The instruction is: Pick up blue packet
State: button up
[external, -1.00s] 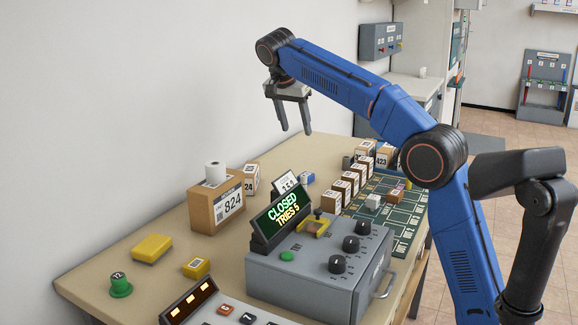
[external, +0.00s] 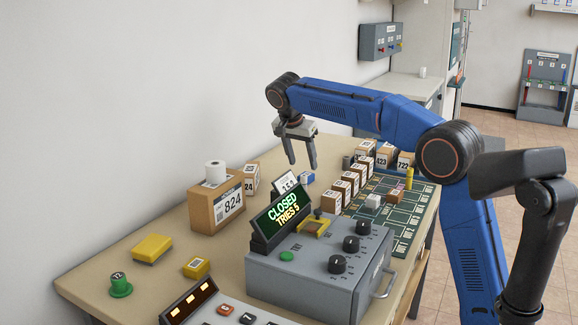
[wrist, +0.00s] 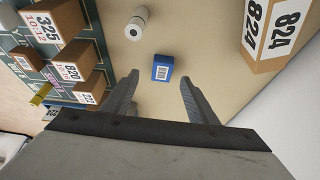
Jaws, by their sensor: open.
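The blue packet (external: 306,179) is a small blue block with a white label, lying on the tan table behind the sign with the tilted number card. In the wrist view the blue packet (wrist: 162,67) lies between and beyond the two fingertips, on bare table. My gripper (external: 303,166) is open and empty, above the table near the packet, with its fingers pointing down. In the wrist view my gripper (wrist: 157,82) shows both fingers spread, with nothing between them touching them.
A large box marked 824 (external: 216,203) with a white roll on it stands left of the packet. Several small numbered boxes (external: 340,189) stand on the green mat (external: 405,222) to the right. A grey control box (external: 310,268) is in front. A white cylinder (wrist: 137,23) stands near the packet.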

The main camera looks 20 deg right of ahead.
aim_at(305, 172)
jog(key=shift+w+x, duration=0.2)
jog(key=shift+x, duration=1.45)
jog(key=shift+w+x, duration=0.2)
jog(key=shift+x, duration=1.5)
jog(key=shift+r, duration=0.15)
jog(key=c, duration=1.2)
